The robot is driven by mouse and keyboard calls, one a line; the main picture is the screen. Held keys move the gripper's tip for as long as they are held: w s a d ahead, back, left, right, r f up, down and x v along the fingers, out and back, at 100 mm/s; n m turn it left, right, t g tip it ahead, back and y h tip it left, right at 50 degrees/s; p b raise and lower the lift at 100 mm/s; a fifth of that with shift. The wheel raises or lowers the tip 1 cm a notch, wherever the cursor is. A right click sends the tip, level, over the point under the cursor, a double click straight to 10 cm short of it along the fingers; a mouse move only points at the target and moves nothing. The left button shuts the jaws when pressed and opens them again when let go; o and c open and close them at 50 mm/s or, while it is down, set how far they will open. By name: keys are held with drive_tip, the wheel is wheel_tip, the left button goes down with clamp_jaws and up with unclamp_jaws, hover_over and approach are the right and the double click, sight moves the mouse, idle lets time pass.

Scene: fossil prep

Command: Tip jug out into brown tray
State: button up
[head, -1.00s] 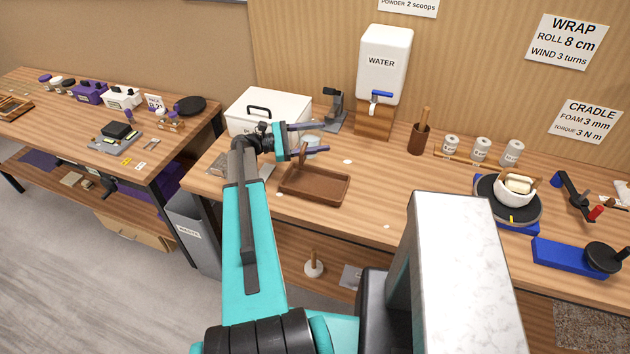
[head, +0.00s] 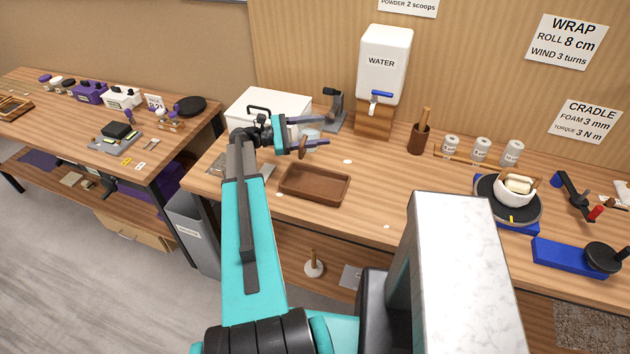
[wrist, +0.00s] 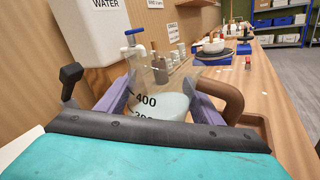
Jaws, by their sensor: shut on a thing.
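The jug (wrist: 172,103) is clear, with black volume marks around 400 and a pale liquid inside. Its brown handle (wrist: 228,90) is on the right in the wrist view. My gripper (head: 320,131) is shut on the jug, with one purple finger on each side. It holds the jug above the bench, behind the brown tray in the head view. The jug looks close to upright. The brown tray (head: 314,194) lies flat on the bench and looks empty. Only its edge (wrist: 258,124) shows in the wrist view, right of the jug.
A white water tank (head: 383,65) with a blue tap stands on a wooden block behind. A white lidded box (head: 285,103) is behind my gripper. A brown pot (head: 419,139) and several small jars are further right. Bench right of the tray is clear.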

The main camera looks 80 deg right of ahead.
wheel_tip(320, 180, up, 6)
drive_tip(key=shift+d+r, duration=0.25)
idle(2.1)
drive_tip(key=shift+m, duration=0.9)
drive_tip(key=shift+w+d+f+b, duration=0.1)
drive_tip(key=shift+f+b, duration=1.3)
drive_tip(key=shift+f, duration=0.2)
drive_tip(key=shift+w+d+f+b, duration=0.1)
drive_tip(key=shift+f+b, duration=1.3)
drive_tip(key=shift+f, duration=0.15)
drive_tip(key=shift+f+m+b, duration=0.7)
drive_tip(key=shift+f+b, duration=0.7)
drive_tip(key=shift+b, duration=0.3)
drive_tip(key=shift+d+m+b, duration=0.1)
drive_tip(key=shift+m+b, duration=0.3)
drive_tip(key=shift+b, duration=0.1)
